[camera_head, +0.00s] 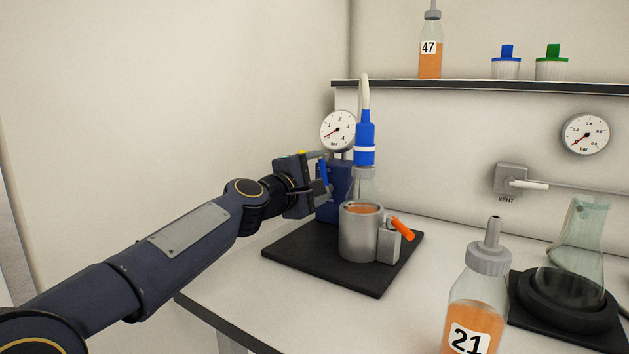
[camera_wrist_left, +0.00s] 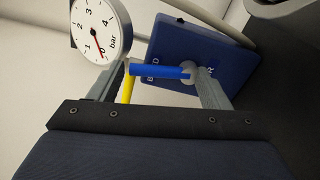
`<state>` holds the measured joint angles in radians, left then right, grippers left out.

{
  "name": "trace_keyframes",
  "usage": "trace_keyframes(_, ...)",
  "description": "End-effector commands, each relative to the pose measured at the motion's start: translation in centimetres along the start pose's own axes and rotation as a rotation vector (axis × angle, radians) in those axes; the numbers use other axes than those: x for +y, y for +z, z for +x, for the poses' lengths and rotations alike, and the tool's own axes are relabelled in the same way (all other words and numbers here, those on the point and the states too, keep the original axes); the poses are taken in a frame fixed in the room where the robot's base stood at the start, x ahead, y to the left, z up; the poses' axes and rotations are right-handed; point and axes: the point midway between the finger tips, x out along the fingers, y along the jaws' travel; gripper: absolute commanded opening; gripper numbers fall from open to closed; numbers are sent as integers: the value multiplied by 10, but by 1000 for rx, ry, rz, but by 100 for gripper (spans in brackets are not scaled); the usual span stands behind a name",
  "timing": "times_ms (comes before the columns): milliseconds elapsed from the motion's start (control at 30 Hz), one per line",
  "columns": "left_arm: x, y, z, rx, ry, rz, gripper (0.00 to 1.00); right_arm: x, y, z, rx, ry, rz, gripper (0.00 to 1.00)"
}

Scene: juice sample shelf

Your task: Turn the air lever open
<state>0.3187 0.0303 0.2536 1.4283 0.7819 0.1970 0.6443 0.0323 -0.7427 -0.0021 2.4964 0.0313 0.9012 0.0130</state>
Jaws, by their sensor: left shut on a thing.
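The blue air lever (camera_wrist_left: 160,71) sits on the face of a dark blue box (camera_wrist_left: 205,48) in the left wrist view. Its round hub is at the right and its bar points left. A yellow bar (camera_wrist_left: 126,90) shows beside the lever's left end. My left gripper (camera_wrist_left: 158,88) has one finger on each side of the blue lever and is shut on it. In the head view my left gripper (camera_head: 322,182) is at the box (camera_head: 334,205), with part of the lever (camera_head: 323,171) showing. The lettering is partly hidden. My right gripper is out of view.
A bar gauge (camera_head: 338,131) above the box reads near 0. A blue-capped bottle top (camera_head: 365,138) and a grey metal cup (camera_head: 360,236) with an orange lever (camera_head: 402,228) stand close by on a black mat (camera_head: 345,279). Bottle 21 (camera_head: 474,318) is in front right.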

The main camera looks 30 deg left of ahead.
Motion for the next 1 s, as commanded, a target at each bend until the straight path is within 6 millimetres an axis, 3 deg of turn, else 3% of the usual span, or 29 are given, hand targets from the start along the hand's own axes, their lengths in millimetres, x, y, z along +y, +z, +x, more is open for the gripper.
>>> trace_keyframes(400, -2, 6, 0, -1, -2, 194, 30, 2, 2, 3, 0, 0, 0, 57)
trace_keyframes(967, -2, 7, 0, -1, -3, 226, 30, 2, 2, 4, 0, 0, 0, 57)
trace_keyframes(1000, -2, 7, 0, -1, -3, 227, 74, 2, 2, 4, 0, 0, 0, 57)
